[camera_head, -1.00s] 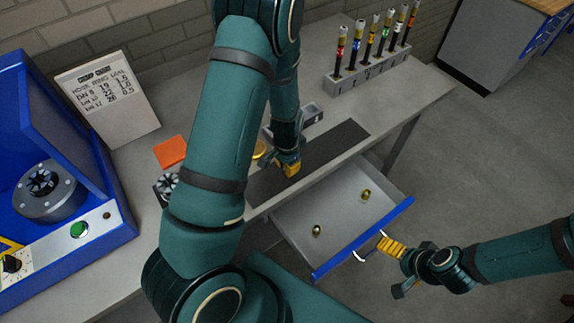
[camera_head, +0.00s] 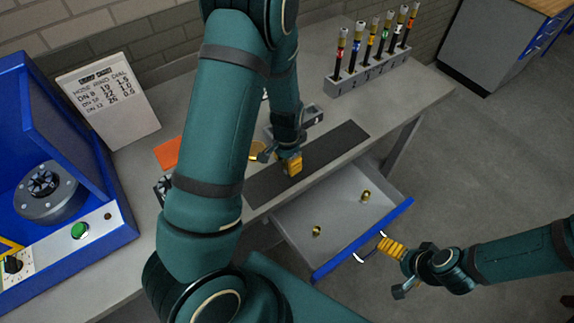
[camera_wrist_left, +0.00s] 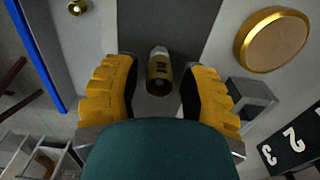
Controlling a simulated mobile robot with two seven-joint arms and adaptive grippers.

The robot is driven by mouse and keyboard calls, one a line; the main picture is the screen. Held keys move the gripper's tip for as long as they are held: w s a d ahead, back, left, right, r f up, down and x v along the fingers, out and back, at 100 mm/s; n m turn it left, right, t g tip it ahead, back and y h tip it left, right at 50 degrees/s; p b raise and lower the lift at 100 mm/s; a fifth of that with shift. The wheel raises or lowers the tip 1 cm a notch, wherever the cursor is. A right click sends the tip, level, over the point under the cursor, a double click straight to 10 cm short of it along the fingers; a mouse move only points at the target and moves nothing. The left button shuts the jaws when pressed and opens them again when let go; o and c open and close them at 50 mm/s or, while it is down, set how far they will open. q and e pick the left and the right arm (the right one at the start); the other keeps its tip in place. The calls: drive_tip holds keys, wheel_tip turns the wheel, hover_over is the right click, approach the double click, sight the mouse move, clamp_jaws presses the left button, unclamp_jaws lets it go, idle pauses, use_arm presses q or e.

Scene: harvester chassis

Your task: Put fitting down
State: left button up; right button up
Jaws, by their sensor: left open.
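A brass fitting (camera_wrist_left: 159,74) with dark lettering and a pale tip lies between the fingers of my left gripper (camera_wrist_left: 160,88) in the left wrist view. The fingers are open, with a gap on each side of it. It is at the dark mat (camera_head: 335,148); whether it rests fully on the mat cannot be told. In the head view my left gripper (camera_head: 280,160) is low over the mat's left part, and the fitting is hidden. My right gripper (camera_head: 388,248) is at the white handle of the open drawer (camera_head: 345,215); its grip is unclear.
Two brass fittings (camera_head: 317,231) (camera_head: 365,196) are in the drawer. A gold disc (camera_wrist_left: 272,40) and a grey holder (camera_wrist_left: 250,98) are close beside my left gripper. A rack of hoses (camera_head: 370,72) stands at the back. A blue machine (camera_head: 75,240) is at left. The mat's right part is clear.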

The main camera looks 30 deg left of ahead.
use_arm(q)
wheel_tip(320, 180, up, 9)
drive_tip(key=p, duration=0.1)
use_arm(e)
drive_tip(key=shift+r, duration=0.55)
use_arm(q)
drive_tip(key=shift+s, duration=0.1)
use_arm(e)
drive_tip(key=shift+s, duration=0.1)
